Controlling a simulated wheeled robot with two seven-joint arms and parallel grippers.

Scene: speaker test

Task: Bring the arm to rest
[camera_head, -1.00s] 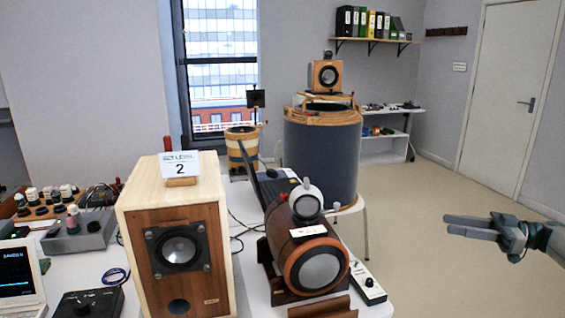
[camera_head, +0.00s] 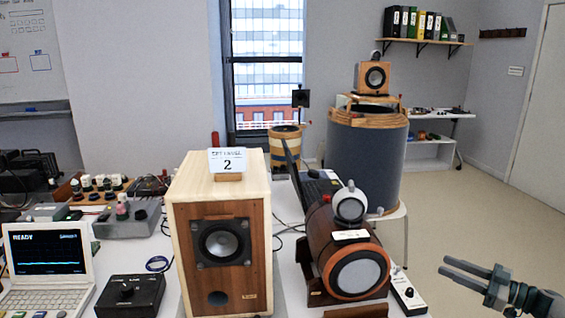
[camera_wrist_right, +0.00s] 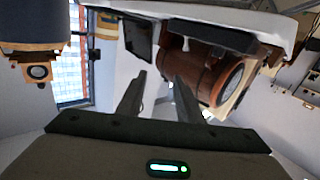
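My right gripper (camera_head: 444,265) is at the right of the head view, over open floor beside the table. Its two fingers point left, toward the table. In the right wrist view the fingers (camera_wrist_right: 160,78) stand apart with nothing between them, so it is open and empty. A brown barrel-shaped speaker (camera_head: 322,248) lies at the table's right side, apart from the gripper. It also shows beyond the fingers in the right wrist view (camera_wrist_right: 196,68). My left gripper is not in view.
The table holds a wooden box speaker (camera_head: 188,262) with a "2" card (camera_head: 228,160), a laptop (camera_head: 48,250) reading "READY", a black knob box (camera_head: 130,295) and a small grey box (camera_head: 407,292). A large blue drum (camera_head: 365,160) stands behind. The floor (camera_head: 470,200) at right is clear.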

